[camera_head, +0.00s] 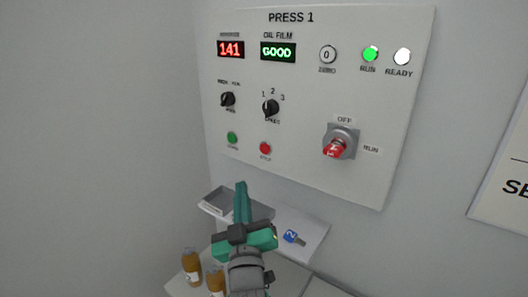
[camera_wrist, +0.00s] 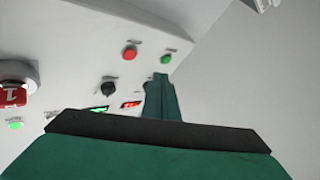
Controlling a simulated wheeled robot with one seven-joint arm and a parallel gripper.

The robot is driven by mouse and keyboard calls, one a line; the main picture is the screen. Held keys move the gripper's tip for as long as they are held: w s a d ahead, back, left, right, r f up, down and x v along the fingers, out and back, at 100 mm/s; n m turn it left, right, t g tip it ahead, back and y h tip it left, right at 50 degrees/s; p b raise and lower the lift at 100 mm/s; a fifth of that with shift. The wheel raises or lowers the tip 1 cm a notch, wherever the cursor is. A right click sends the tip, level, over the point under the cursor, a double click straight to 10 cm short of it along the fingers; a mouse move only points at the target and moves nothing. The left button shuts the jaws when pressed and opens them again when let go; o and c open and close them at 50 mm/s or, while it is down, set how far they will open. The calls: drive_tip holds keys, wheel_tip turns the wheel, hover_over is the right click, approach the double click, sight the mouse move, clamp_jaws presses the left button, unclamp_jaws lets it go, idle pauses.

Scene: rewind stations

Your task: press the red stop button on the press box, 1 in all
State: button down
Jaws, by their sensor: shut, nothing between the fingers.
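The press box (camera_head: 310,180) is a white panel marked PRESS 1 on the wall. Its red stop button (camera_head: 265,148) sits low on the panel, right of a green button (camera_head: 232,138). In the wrist view the red button (camera_wrist: 130,52) is at upper middle, left of the green button (camera_wrist: 168,58). My gripper (camera_head: 241,188) is shut and empty. In the head view it appears below the two buttons, its tip apart from the red one. In the wrist view its fingers (camera_wrist: 161,80) point up toward the buttons, with a visible gap. The red button is unobstructed in both views.
The panel also holds a red rotary switch (camera_head: 334,148), two black selector knobs, displays reading 141 and GOOD, and a lit green RUN lamp (camera_head: 370,54). Below are a shelf (camera_head: 312,226) with a blue tagged key (camera_head: 292,236), a grey tray (camera_head: 214,200), and brown bottles (camera_head: 191,265).

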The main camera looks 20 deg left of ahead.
sight(265, 149)
drive_tip(key=shift+n+y, duration=0.4)
drive_tip(key=shift+n, duration=0.2)
drive_tip(key=r, duration=0.1)
drive_tip(key=a+r, duration=0.1)
drive_tip(key=r, duration=0.3)
drive_tip(key=shift+w+a, duration=0.1)
drive_tip(key=shift+a, duration=0.2)
drive_tip(key=shift+f, duration=0.1)
drive_tip(key=w+d, duration=0.3)
drive_tip(key=w, duration=0.5)
drive_tip(key=shift+w, duration=0.15)
idle(1.3)
drive_tip(key=shift+w+d, duration=0.15)
drive_tip(key=shift+w, duration=0.25)
drive_tip(key=shift+w+d, duration=0.15)
drive_tip(key=shift+w, duration=0.2)
idle(0.9)
drive_tip(key=shift+s, duration=0.1)
drive_tip(key=shift+s+a, duration=0.25)
drive_tip(key=shift+s, duration=0.4)
